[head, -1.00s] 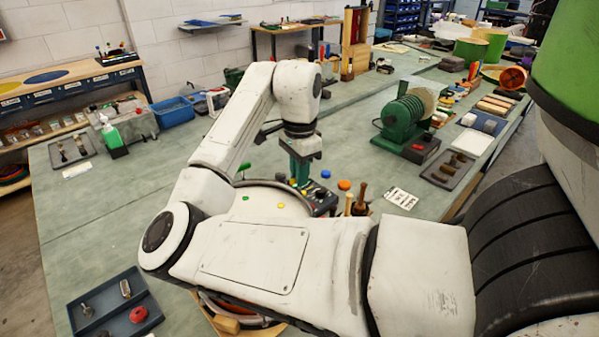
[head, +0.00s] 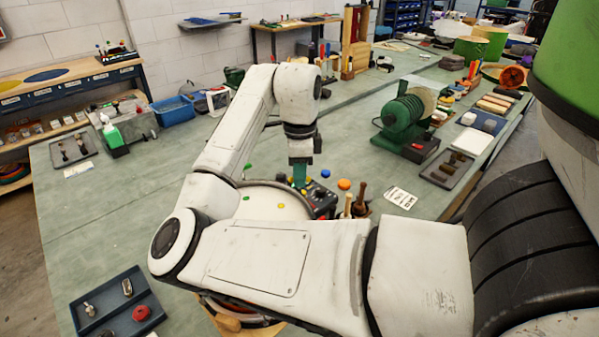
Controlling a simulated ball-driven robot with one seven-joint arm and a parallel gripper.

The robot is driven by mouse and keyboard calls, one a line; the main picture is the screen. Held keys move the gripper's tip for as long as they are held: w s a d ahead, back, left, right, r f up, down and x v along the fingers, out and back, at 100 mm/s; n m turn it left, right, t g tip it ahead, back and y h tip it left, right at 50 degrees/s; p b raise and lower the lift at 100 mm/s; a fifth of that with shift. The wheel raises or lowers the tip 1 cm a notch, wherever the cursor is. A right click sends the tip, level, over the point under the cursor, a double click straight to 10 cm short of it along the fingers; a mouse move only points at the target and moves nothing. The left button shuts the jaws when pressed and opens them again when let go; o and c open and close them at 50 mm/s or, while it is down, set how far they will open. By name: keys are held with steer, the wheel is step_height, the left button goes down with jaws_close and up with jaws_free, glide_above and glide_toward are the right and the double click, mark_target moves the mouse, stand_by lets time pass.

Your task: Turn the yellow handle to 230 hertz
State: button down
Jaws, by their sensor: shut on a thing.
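My gripper (head: 299,182) points straight down at the left end of a black control box (head: 321,197), beside the drum's far right rim. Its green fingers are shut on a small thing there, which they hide. A blue knob (head: 325,173) shows on the box. Any scale or hertz reading is too small to read. The round drum (head: 250,207) has a pale head with small green and yellow marks.
An orange disc (head: 344,184) and wooden-handled tools (head: 360,203) stand right of the box. A white card (head: 400,197) lies beyond them. A green machine with discs (head: 402,115) stands farther back. A dark tray (head: 118,306) lies front left.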

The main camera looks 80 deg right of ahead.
stand_by(0.3)
steer(key=c, duration=1.2)
jaws_free()
steer(key=shift+o, duration=0.2)
step_height(320, 180, up, 11)
steer(key=shift+f, duration=0.15)
